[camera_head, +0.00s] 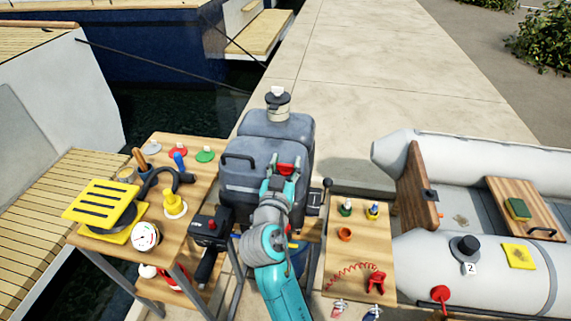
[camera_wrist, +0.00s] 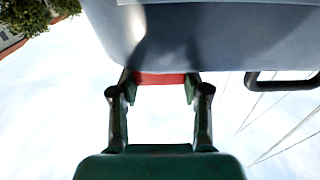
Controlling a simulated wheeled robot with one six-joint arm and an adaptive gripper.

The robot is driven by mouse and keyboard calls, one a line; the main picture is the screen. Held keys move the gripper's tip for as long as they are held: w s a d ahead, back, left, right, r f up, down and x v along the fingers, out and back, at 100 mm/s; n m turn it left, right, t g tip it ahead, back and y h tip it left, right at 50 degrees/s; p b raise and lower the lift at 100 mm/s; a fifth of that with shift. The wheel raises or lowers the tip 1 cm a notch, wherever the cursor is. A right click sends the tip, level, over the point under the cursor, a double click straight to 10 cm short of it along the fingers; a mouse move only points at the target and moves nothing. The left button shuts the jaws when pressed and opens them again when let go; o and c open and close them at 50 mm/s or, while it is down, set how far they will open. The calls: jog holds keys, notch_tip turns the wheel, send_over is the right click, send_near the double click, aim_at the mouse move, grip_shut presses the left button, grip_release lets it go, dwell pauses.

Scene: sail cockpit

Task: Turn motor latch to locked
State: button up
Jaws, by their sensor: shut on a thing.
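The motor latch (camera_head: 286,168) is a small red part on the front of the grey outboard motor (camera_head: 250,185). In the wrist view a red strip of the latch (camera_wrist: 160,78) shows between my fingers at the lower edge of the grey motor cowl (camera_wrist: 210,35). My gripper (camera_wrist: 160,92) is shut on the latch, one dark finger on each side of it. In the head view my gripper (camera_head: 285,180) is at the motor's front, and my arm hides part of the motor below. The latch's exact angle is hard to tell.
A wooden table (camera_head: 200,222) at the left holds a yellow foot pump (camera_head: 105,205), a white gauge (camera_head: 145,236) and coloured caps. A small table (camera_head: 352,262) at the right holds bottles and a red coiled cord. A grey dinghy (camera_head: 430,265) lies further right.

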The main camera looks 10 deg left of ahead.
jog(key=shift+f, duration=0.1)
dwell(0.3)
jog(key=o, duration=1.2)
jog(key=shift+c, duration=0.2)
jog(key=s, duration=1.2)
jog(key=shift+a, duration=0.3)
